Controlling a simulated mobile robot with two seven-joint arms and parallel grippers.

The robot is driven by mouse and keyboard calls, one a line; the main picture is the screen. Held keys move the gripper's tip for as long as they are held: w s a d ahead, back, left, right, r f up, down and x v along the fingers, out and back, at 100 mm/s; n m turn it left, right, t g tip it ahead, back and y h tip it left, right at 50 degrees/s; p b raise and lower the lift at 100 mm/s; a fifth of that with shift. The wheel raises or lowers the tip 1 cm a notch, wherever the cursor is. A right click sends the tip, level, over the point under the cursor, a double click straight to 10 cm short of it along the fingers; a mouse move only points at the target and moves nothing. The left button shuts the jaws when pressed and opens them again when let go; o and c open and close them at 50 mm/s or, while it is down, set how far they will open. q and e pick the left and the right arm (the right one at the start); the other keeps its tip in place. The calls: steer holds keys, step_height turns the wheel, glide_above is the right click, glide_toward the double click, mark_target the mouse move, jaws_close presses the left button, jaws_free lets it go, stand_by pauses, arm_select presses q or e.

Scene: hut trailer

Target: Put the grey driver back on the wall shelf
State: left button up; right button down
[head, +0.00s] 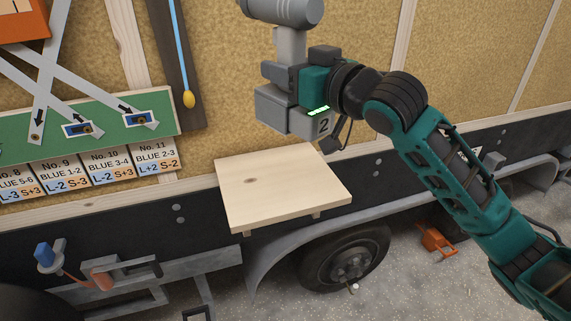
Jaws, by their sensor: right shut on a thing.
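The grey driver (288,42) is held upright in my right gripper (291,78), which is shut on its handle. Its round body is at the top edge and partly cut off. Its wide block foot (284,112) hangs below the gripper. The wall shelf (275,190) is a pale, bare wooden board in the middle of the head view. The driver appears above the shelf's back edge in the picture and apart from it. My left gripper is not in view.
A green board (90,122) with crossing grey arms is on the wall at left, above numbered cards (107,164). A yellow-tipped blue rod (188,98) hangs beside it. A wheel (345,262) is below the shelf. An orange object (435,240) lies on the ground.

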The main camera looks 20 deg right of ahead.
step_height(320, 180, down, 17)
steer(key=b, duration=0.2)
steer(key=shift+r, duration=0.2)
steer(key=shift+f, duration=0.15)
steer(key=c, duration=0.6)
jaws_free()
steer(key=shift+f, duration=0.2)
steer(key=shift+c, duration=0.2)
steer(key=shift+o, duration=0.3)
steer(key=o, duration=0.6)
steer(key=shift+s, duration=0.1)
